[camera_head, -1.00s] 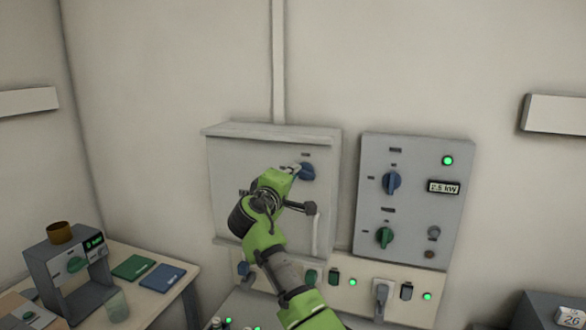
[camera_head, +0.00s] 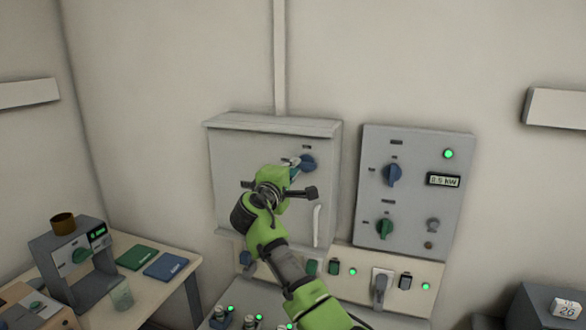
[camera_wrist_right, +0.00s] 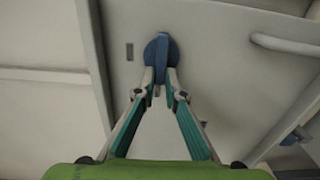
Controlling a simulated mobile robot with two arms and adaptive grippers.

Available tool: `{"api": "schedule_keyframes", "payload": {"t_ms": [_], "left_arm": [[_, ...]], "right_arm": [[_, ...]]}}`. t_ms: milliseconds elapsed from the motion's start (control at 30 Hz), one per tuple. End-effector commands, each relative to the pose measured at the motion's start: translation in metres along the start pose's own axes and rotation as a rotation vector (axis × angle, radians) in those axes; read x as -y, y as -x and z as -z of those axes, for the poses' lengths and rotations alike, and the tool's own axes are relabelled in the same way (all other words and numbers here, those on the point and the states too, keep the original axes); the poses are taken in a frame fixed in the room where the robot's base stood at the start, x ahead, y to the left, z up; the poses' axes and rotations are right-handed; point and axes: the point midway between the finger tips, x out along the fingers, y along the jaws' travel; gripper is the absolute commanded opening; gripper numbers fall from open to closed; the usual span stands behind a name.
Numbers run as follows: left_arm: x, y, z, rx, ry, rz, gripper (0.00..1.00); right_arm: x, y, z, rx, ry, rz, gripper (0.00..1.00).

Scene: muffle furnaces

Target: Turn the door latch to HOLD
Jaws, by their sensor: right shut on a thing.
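The door latch (camera_head: 308,163) is a round blue knob with a raised grip bar, near the upper right of the grey cabinet door (camera_head: 232,165). My right gripper (camera_head: 296,164) reaches it from the lower left and partly covers it. In the right wrist view the latch (camera_wrist_right: 161,48) is at the top centre, its bar pointing down the picture. The fingertips of my right gripper (camera_wrist_right: 160,80) close on both sides of that bar. The marks around the latch are too small to read. My left gripper is out of view.
A white door handle (camera_head: 317,226) is below the latch. Right of the cabinet is a control panel (camera_head: 448,205) with blue and green knobs, a green lamp and a kW display (camera_head: 443,180). A side table (camera_head: 150,290) stands at left.

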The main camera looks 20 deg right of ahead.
Motion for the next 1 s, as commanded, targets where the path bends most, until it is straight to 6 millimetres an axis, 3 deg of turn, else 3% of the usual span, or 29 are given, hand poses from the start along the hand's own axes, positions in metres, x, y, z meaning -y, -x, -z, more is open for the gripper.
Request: {"api": "schedule_keyframes", "payload": {"t_ms": [33, 100, 133, 567, 767, 1000], "left_arm": [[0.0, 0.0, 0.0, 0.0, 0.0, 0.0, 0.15], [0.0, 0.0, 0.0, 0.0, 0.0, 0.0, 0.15], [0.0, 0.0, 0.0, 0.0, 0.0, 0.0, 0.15], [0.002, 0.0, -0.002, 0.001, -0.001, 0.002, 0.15], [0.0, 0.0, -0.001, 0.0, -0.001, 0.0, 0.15], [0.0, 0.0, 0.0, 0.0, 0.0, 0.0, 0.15]], "right_arm": [[-0.003, -0.001, -0.002, 0.004, 0.003, -0.005, 0.0], [-0.003, -0.001, -0.002, 0.004, 0.003, -0.005, 0.23], [-0.003, -0.001, -0.002, 0.004, 0.002, -0.005, 0.27], [-0.001, 0.005, 0.0, -0.001, 0.0, -0.002, 0.27], [0.0, 0.03, 0.0, -0.001, -0.003, -0.002, 0.27], [0.001, 0.08, 0.0, -0.001, -0.002, -0.001, 0.27]]}}
